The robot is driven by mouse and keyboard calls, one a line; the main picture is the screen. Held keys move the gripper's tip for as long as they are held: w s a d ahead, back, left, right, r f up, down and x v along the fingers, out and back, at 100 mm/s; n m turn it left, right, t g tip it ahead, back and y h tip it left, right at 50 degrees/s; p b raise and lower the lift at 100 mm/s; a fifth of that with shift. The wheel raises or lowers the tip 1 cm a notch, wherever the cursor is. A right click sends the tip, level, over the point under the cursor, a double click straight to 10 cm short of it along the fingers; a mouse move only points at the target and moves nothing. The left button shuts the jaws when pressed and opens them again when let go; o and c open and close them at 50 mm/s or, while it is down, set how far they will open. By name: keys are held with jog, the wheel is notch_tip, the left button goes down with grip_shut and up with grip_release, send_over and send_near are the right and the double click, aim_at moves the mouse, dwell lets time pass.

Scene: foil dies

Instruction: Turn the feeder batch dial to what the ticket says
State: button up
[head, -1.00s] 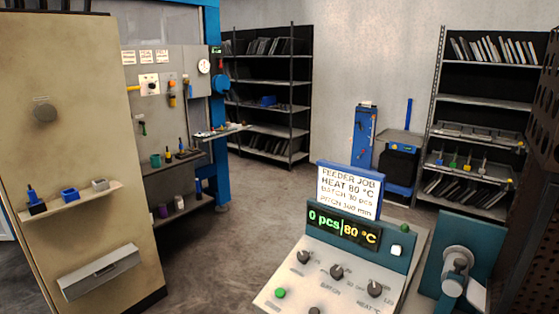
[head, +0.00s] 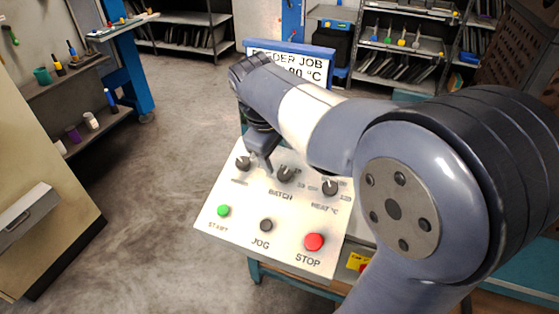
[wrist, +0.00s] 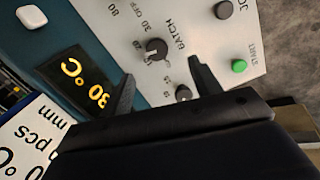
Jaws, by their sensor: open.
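The batch dial (head: 285,175), a dark knob labelled BATCH, is the middle of three on the feeder panel. It also shows in the wrist view (wrist: 157,50), just beyond my fingertips; its pointer is too small to read surely. My gripper (wrist: 163,72) is open and empty, its two dark fingers reaching toward the panel; in the head view (head: 262,155) it is above the panel, beside the batch dial. The job ticket (head: 291,52) is partly hidden by my arm; its batch line is hidden there. The wrist view shows part of the ticket (wrist: 30,140) and the yellow temperature display (wrist: 83,82).
Another knob (head: 243,163) is left of the batch dial and the heat knob (head: 330,188) is right. A green start button (head: 223,211), dark jog button (head: 266,225) and red stop button (head: 314,242) line the front. A cream cabinet (head: 40,230) stands left, with open floor between.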

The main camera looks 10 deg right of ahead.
aim_at(284, 174)
jog(key=x, duration=0.3)
jog(key=w+x, duration=0.1)
jog(key=x, duration=0.6)
jog(key=shift+w+f, duration=0.25)
jog(key=c, duration=1)
